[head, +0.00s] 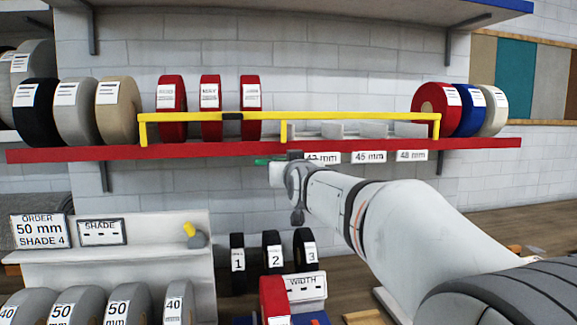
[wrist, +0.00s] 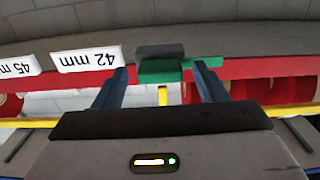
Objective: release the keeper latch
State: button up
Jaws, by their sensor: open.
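The yellow keeper bar (head: 330,117) runs along the front of the red shelf (head: 60,155), across the tape rolls. A green piece with a dark grey block, which looks like the keeper latch (head: 262,161), sits at the shelf's front edge, left of the 42 mm label. In the wrist view the latch (wrist: 160,72) lies between my gripper's two blue-grey fingers. My gripper (wrist: 163,82) is open, one finger on each side; contact cannot be told. In the head view my gripper (head: 285,164) is at the shelf edge and hides part of the latch.
Red rolls (head: 172,108) stand behind the bar; grey, tan and black rolls (head: 75,110) stand left of it, and red, blue and cream rolls (head: 470,108) at its right end. Below are an order sign (head: 41,231) and numbered black rolls (head: 272,252).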

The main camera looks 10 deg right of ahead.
jog(key=s, duration=0.7)
jog(key=shift+b, duration=0.4)
jog(key=s+f+g+p, duration=0.3)
jog(key=s+f+g, duration=0.55)
jog(key=f, duration=0.75)
jog(key=s+f+g+p, duration=0.1)
jog(key=s+f+g, duration=0.2)
jog(key=s+f, duration=0.4)
jog(key=s+f+g+p, duration=0.1)
jog(key=s+f+g, duration=0.3)
jog(key=s, duration=0.9)
notch_tip(320, 180, down, 3)
jog(key=shift+d+r+p, duration=0.1)
jog(key=shift+d+p, duration=0.2)
jog(key=shift+c, duration=0.5)
